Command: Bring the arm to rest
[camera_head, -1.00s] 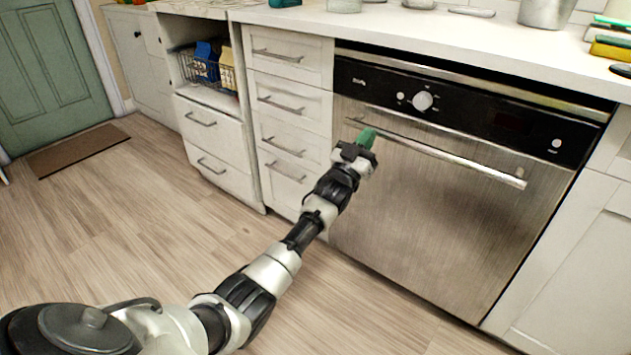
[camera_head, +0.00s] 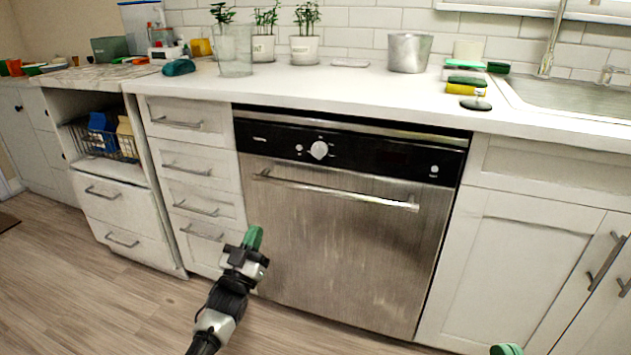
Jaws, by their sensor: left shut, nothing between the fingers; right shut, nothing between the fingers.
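My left gripper (camera_head: 253,238) has green fingertips and a black and grey wrist. It is shut and empty, in front of the lower left part of the dishwasher (camera_head: 340,245), near the drawer stack. I cannot tell if it touches the front. Its arm runs down to the bottom edge. The green tip of my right gripper (camera_head: 507,349) just shows at the bottom edge; it is shut, and the rest of that arm is out of view.
The white counter (camera_head: 350,92) carries potted plants (camera_head: 305,40), a glass vase (camera_head: 235,52), a metal pot (camera_head: 409,52) and sponges (camera_head: 466,84). A sink (camera_head: 570,95) is at right. A wire basket (camera_head: 100,140) sits in the left shelf. The wooden floor (camera_head: 110,290) is clear.

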